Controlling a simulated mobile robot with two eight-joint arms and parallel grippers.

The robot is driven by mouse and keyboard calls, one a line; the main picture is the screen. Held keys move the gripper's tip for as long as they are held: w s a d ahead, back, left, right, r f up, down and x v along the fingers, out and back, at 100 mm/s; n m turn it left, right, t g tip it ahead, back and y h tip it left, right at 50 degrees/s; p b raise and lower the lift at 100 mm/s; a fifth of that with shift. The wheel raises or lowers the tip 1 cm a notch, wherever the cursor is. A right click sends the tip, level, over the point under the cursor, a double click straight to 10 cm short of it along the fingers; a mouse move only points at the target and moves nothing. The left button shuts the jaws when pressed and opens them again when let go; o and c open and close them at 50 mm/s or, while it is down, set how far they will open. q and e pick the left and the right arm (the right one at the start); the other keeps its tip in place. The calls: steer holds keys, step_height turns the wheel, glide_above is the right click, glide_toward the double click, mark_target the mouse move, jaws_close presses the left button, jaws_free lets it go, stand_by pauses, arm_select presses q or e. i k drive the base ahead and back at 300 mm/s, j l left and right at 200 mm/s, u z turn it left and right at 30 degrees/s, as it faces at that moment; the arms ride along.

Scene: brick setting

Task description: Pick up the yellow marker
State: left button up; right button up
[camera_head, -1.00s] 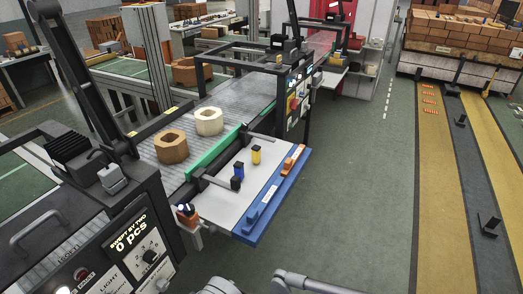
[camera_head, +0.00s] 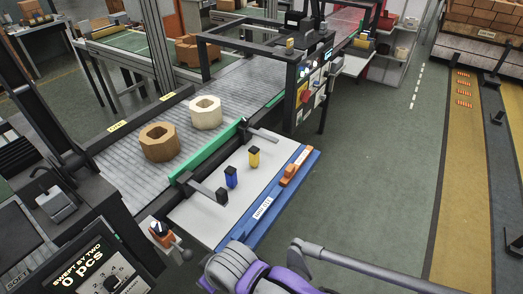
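The yellow marker (camera_head: 254,158) is a small block-like piece with a black top. It stands upright on the white side shelf (camera_head: 210,215) next to the conveyor. A blue marker (camera_head: 231,178) of the same shape, also with a dark top, stands to its left and nearer to me. Neither gripper's fingers show. Grey and purple links of my own arm come in at the bottom, near the shelf's front end, and touch neither marker.
The conveyor (camera_head: 125,180) carries a brown hexagonal piece (camera_head: 159,141) and a cream one (camera_head: 205,112). A control panel (camera_head: 92,279) stands at lower left. Green floor (camera_head: 370,160) is free on the right.

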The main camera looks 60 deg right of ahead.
mark_target(253, 151)
steer(key=l, duration=0.85)
steer(key=i+l, duration=0.15)
steer(key=l, duration=1.6)
steer(key=i, duration=0.05)
